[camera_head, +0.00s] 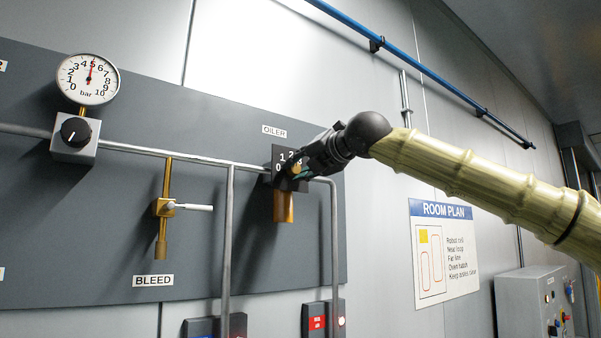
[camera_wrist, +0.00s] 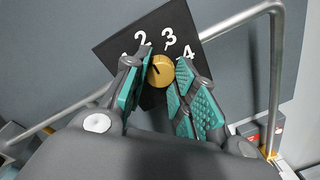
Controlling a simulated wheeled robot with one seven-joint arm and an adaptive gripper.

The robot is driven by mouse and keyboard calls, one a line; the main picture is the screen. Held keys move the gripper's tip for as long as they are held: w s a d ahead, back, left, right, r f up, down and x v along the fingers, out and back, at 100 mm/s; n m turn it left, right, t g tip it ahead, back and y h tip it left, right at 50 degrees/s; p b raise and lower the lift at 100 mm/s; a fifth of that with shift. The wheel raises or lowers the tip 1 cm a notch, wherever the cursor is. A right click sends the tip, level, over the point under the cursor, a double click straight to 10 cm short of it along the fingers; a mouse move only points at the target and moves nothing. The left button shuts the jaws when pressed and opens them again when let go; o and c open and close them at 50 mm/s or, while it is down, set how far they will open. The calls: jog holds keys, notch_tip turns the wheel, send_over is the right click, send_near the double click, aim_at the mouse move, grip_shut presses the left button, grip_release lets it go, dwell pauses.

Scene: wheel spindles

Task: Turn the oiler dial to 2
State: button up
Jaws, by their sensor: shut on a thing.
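The oiler dial is a round brass knob (camera_wrist: 161,73) on a black plate (camera_wrist: 128,46) with white numbers. In the wrist view the 2, 3 and 4 are readable above and beside it. A short dark mark on the knob points to the upper left, towards the 2. My gripper (camera_wrist: 165,68) is shut on the knob, with one teal-padded finger on each side. In the head view my gripper (camera_head: 303,166) covers the right part of the oiler plate (camera_head: 281,157), under the OILER label (camera_head: 274,131); a brass cylinder (camera_head: 284,206) hangs below.
A pressure gauge (camera_head: 88,79) and a black knob (camera_head: 75,130) are at the left of the grey panel. A BLEED valve (camera_head: 163,207) with a white lever sits between them and the oiler. Grey pipes (camera_head: 228,240) run beside and below the oiler.

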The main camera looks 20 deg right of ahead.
dwell(0.4)
jog(key=o, duration=1.1)
jog(key=shift+d, duration=0.1)
jog(key=shift+c, duration=0.2)
jog(key=v, duration=1.1)
jog(key=shift+s+d, duration=0.2)
jog(key=shift+s, duration=0.2)
